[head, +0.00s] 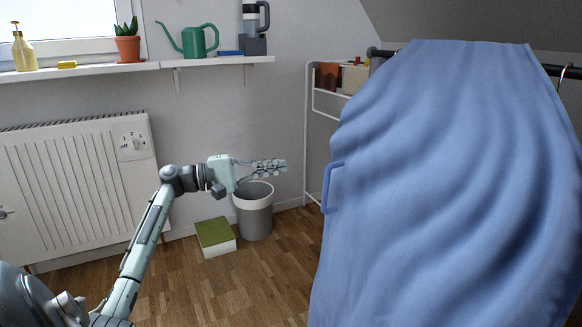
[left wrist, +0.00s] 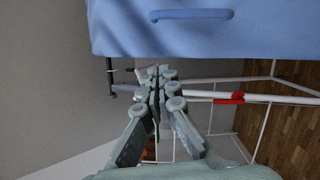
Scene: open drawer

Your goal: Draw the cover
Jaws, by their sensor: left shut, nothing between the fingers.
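The blue cover (head: 440,190) hangs in folds from a dark rail on the right of the head view. A blue loop handle (head: 327,187) sits on its left edge. The cover (left wrist: 220,38) and its handle (left wrist: 192,14) also show at the top of the left wrist view. My left gripper (head: 284,166) is shut and empty, to the left of the handle and apart from it. In the left wrist view my left gripper (left wrist: 157,72) points towards the area below the cover's edge. My right gripper is not in view.
A white rack (head: 309,130) with cloths stands behind the cover's left edge. A grey bin (head: 254,212) and a green-topped box (head: 215,237) stand on the floor below my left gripper. A radiator (head: 75,190) and a shelf (head: 200,64) line the wall. The wooden floor in front is clear.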

